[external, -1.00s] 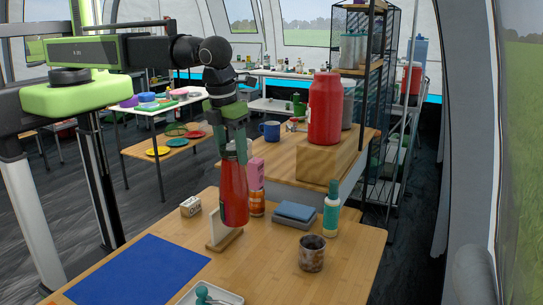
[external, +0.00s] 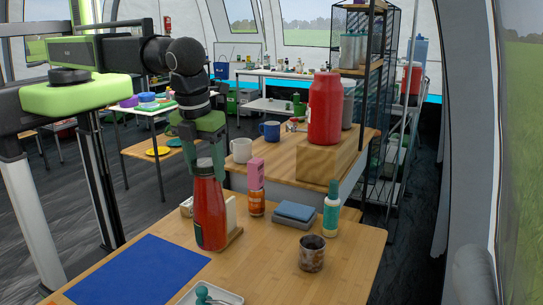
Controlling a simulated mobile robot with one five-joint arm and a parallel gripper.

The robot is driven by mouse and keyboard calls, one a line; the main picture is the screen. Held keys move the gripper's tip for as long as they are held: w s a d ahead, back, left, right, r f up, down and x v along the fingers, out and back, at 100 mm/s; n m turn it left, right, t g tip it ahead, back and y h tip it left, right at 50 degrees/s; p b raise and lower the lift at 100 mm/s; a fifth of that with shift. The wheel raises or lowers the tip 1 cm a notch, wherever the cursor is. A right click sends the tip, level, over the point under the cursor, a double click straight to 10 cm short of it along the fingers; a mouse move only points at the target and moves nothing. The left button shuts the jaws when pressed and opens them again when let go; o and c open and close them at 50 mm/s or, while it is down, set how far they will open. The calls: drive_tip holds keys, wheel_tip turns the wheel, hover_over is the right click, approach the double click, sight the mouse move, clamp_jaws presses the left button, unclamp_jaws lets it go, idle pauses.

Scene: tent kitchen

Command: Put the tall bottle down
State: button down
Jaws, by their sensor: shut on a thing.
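The tall bottle (external: 209,212) is red with a dark cap and stands upright, right of the blue mat (external: 138,270) on the near wooden table. My gripper (external: 208,165) points down and is shut on the bottle around its cap and neck. The bottle's base looks at or very close to the tabletop; I cannot tell if it touches. The bottle partly hides a wooden stand with a pale upright panel (external: 232,214) just behind it to the right.
An orange can (external: 256,204) under a pink box (external: 255,173), a blue-topped stack (external: 295,213), a teal bottle (external: 331,209) and a metal cup (external: 312,254) stand to the right. A white tray (external: 228,299) is at the front edge. Bare table lies between bottle and cup.

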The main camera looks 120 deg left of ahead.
drive_tip(key=shift+s+d, duration=0.2)
drive_tip(key=shift+d, duration=0.7)
drive_tip(key=w+a+f+b, duration=0.6)
drive_tip(key=a+f+b, duration=0.3)
drive_tip(key=f+b, duration=0.2)
drive_tip(key=shift+w+a+f, duration=0.15)
drive_tip(key=shift+w+a, duration=0.15)
drive_tip(key=shift+a, duration=0.05)
drive_tip(key=c, duration=0.5)
unclamp_jaws()
